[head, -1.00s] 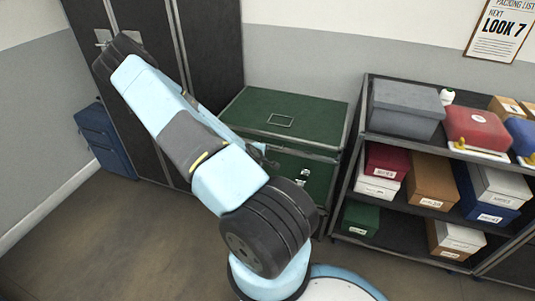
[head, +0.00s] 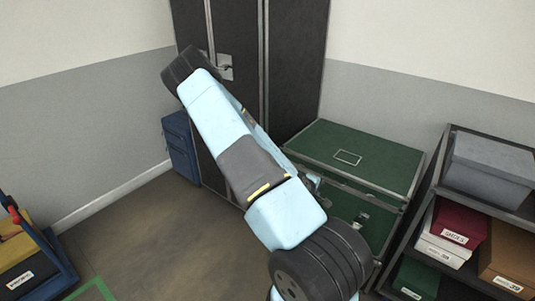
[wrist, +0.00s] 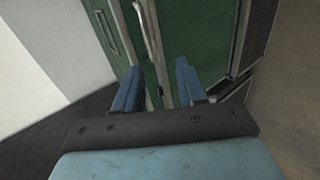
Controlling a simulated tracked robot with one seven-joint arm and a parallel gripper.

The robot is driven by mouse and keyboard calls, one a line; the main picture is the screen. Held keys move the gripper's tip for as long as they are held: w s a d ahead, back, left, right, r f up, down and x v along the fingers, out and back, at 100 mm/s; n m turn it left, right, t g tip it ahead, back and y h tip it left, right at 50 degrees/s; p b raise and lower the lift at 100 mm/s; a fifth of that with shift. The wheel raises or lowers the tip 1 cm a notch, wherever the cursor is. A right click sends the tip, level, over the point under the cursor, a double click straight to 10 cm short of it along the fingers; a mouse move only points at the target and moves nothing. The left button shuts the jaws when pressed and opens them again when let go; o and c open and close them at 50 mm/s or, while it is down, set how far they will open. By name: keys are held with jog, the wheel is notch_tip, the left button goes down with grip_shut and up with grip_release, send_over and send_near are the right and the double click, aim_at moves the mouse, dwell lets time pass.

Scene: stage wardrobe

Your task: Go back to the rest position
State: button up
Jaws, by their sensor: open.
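My gripper (wrist: 158,88) shows in the wrist view with its two blue fingers apart and nothing between them. Beyond the fingers is the green trunk (wrist: 187,35) with its metal edging and a latch; I cannot tell the exact gap. The green trunk also shows there (head: 335,150), closed, just right of my arm.
A dark wardrobe case (head: 295,70) stands behind my arm, with a blue case (head: 181,145) left of it. A shelf with several shoe boxes (head: 461,222) stands at the right. A blue rack (head: 60,262) is at the lower left. The floor (head: 140,225) between is clear.

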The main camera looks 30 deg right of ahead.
jog(key=w+a+r+m+y, duration=0.45)
jog(key=w+a+r, duration=0.2)
jog(key=a, duration=0.55)
jog(key=a+r+t+y, duration=0.1)
jog(key=a+r+y, duration=0.1)
jog(key=a+r, duration=0.4)
jog(key=a+r+y, duration=0.2)
jog(key=a+r, duration=0.2)
jog(key=r, duration=0.5)
jog(key=s+a+r+y, duration=0.1)
jog(key=s+a+r, duration=0.4)
jog(key=s+r, duration=0.4)
jog(key=s+a+r+y, duration=0.1)
jog(key=s+a+r, duration=0.5)
jog(key=s+r, duration=0.4)
notch_tip(320, 180, up, 3)
jog(key=shift+t, duration=0.3)
